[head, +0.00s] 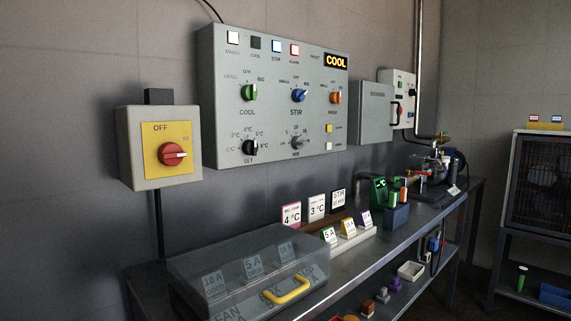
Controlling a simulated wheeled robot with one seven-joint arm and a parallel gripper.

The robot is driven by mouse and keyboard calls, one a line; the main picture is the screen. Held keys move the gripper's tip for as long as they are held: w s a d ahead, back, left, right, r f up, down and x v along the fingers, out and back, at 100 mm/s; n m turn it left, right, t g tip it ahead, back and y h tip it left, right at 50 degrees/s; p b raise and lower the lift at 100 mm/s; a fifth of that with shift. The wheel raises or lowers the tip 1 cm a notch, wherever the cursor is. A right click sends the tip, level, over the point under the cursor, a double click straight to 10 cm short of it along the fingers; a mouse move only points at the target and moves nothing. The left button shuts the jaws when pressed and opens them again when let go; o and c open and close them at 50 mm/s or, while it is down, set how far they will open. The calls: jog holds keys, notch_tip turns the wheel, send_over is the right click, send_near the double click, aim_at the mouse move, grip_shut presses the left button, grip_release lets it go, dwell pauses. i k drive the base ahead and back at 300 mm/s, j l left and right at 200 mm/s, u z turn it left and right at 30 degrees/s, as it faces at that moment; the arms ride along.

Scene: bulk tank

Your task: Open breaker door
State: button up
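A grey metal box (370,115) hangs on the wall to the right of the large control panel. It is probably the breaker box, and its flat grey front looks like a door. My gripper is not in view.
The control panel (220,100) and a red rotary switch (172,154) are to the left. A long bench (345,259) below carries a clear-lidded case (220,265), cards and a pump (437,165).

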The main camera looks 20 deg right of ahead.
aim_at(377, 124)
jog(key=i+l, duration=0.1)
jog(key=l, duration=0.25)
jog(key=i+l, duration=0.1)
jog(key=l, duration=0.25)
jog(key=i+l+z, duration=0.1)
jog(key=l, duration=0.3)
jog(key=i+l, duration=0.15)
jog(key=l, duration=0.2)
jog(key=i+l, duration=0.1)
jog(key=l, duration=0.25)
jog(key=z, duration=0.05)
